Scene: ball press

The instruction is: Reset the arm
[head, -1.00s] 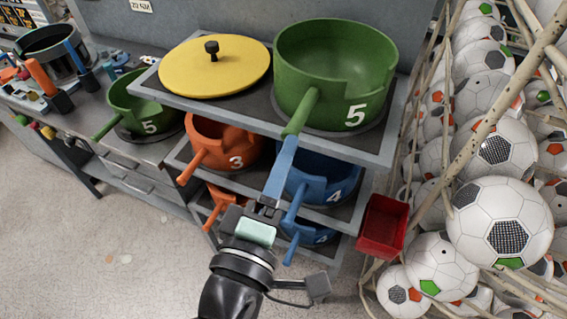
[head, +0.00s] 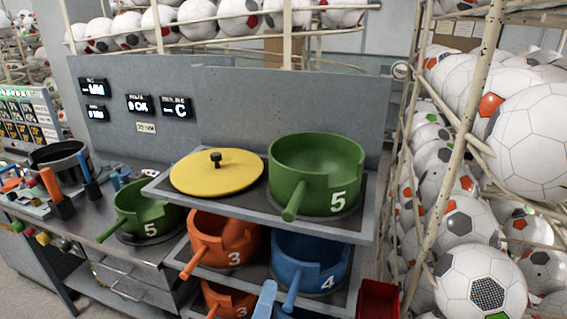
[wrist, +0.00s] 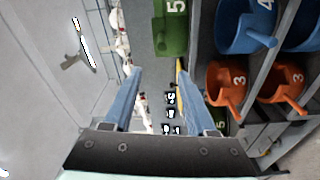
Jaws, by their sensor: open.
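My gripper shows in the wrist view (wrist: 158,70) with two blue fingers spread wide and nothing between them. In the head view only a light blue fingertip (head: 265,299) shows at the bottom edge, in front of the lower shelves; the rest of the arm is out of frame. The green pot marked 5 (head: 317,170) stands on the top shelf, its handle pointing toward me, clear of the gripper. A yellow lid (head: 216,178) with a black knob lies left of it. The green pot also shows at the top of the wrist view (wrist: 171,28).
Orange pots marked 3 (head: 225,240) and a blue pot marked 4 (head: 310,262) fill the lower shelves. Another green pot marked 5 (head: 148,212) sits on the left counter. A red bin (head: 379,300) and a rack of soccer balls (head: 480,285) stand at the right.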

